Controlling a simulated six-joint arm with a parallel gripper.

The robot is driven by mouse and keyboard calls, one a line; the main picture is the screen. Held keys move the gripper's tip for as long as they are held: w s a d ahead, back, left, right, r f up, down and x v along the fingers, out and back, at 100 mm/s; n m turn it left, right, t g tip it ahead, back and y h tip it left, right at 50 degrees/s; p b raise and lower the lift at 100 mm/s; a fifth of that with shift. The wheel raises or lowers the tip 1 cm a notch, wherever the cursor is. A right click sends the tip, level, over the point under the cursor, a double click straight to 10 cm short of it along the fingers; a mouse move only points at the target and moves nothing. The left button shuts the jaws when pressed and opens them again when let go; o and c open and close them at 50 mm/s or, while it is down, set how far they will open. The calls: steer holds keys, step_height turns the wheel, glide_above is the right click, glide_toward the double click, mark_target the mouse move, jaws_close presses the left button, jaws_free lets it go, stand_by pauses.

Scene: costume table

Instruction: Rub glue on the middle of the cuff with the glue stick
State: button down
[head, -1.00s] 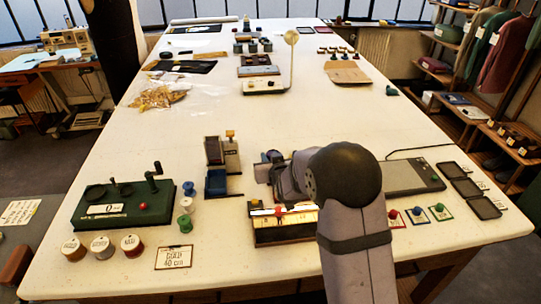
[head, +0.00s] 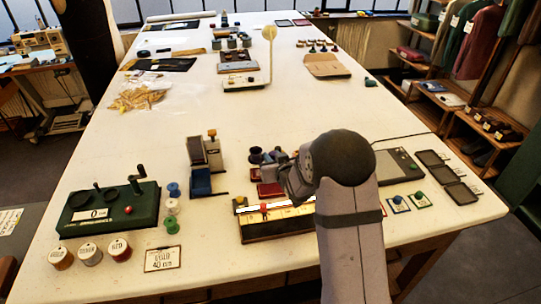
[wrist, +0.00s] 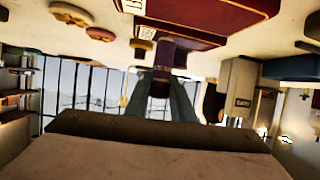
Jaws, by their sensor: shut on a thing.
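My gripper (head: 274,160) is over the near middle of the table, partly hidden by my own arm in the head view. In the wrist view my gripper (wrist: 161,82) is shut on a dark purple cylinder with a pale band, which looks like the glue stick (wrist: 163,55). A maroon piece with gold trim, which looks like the cuff (wrist: 215,12), lies just beyond the stick's far end. I cannot tell whether they touch. In the head view a red piece, probably the same cuff (head: 268,189), shows just below the gripper.
A long dark box with a pale top (head: 275,225) stands in front of the gripper. A blue and grey device (head: 201,180) and a green crank box (head: 108,212) stand to the left. A flat grey panel (head: 400,168) lies right.

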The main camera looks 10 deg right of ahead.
steer(key=a, duration=0.2)
steer(key=a+b, duration=0.1)
steer(key=a, duration=0.3)
steer(key=shift+w+a+f+b, duration=0.1)
steer(key=shift+w+a+b, duration=0.1)
steer(key=shift+w+b, duration=0.15)
step_height(320, 180, up, 8)
steer(key=p, duration=0.4)
